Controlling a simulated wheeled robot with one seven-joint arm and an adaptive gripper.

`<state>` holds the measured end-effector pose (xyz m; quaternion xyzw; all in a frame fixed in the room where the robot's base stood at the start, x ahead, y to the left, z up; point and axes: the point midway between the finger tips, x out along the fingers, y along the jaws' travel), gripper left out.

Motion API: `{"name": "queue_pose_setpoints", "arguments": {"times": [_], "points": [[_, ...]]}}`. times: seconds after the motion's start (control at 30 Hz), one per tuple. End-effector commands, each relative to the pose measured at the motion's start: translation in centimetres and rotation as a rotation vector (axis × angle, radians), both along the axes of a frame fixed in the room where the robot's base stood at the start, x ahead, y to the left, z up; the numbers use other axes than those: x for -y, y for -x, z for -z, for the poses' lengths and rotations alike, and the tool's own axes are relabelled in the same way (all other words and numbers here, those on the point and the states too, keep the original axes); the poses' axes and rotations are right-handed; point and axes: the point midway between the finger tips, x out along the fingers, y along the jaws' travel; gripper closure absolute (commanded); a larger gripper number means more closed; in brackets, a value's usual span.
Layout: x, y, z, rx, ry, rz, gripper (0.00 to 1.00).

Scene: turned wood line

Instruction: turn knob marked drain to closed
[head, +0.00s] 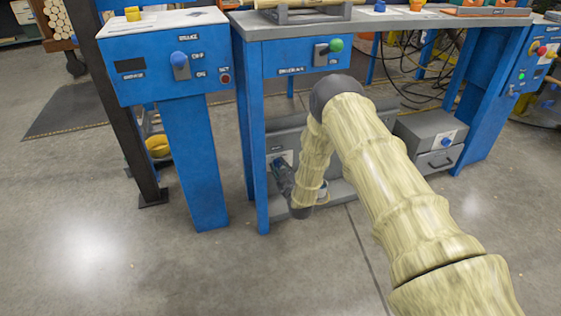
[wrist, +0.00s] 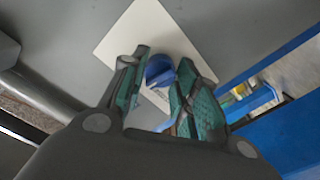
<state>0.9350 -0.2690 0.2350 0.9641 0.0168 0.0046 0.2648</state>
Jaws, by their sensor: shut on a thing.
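A blue knob (wrist: 160,71) sits on a white label plate (wrist: 124,40) on a grey housing, low under the bench. My gripper (wrist: 164,64) has its two green-padded fingers on either side of the knob and is shut on it. The plate's lettering is mostly hidden by the fingers and too small to read. In the head view my gripper (head: 282,178) reaches the plate (head: 289,157) on the grey box under the bench. The knob itself is hidden there behind the gripper.
A blue bench post (head: 258,150) stands just left of my gripper. Another grey box (head: 425,128) with a blue knob (head: 446,142) is at the right. A blue control stand (head: 180,90) is at the left. The front floor is clear.

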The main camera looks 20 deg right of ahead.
Motion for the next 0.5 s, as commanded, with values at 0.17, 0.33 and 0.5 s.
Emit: {"name": "queue_pose_setpoints", "arguments": {"times": [0.17, 0.33, 0.5], "points": [[-0.18, 0.05, -0.4, 0.005, 0.17, -0.003, 0.94], [-0.23, 0.05, -0.31, 0.012, 0.331, -0.004, 0.94], [-0.2, 0.07, -0.2, 0.016, 0.492, -0.003, 0.94]]}}
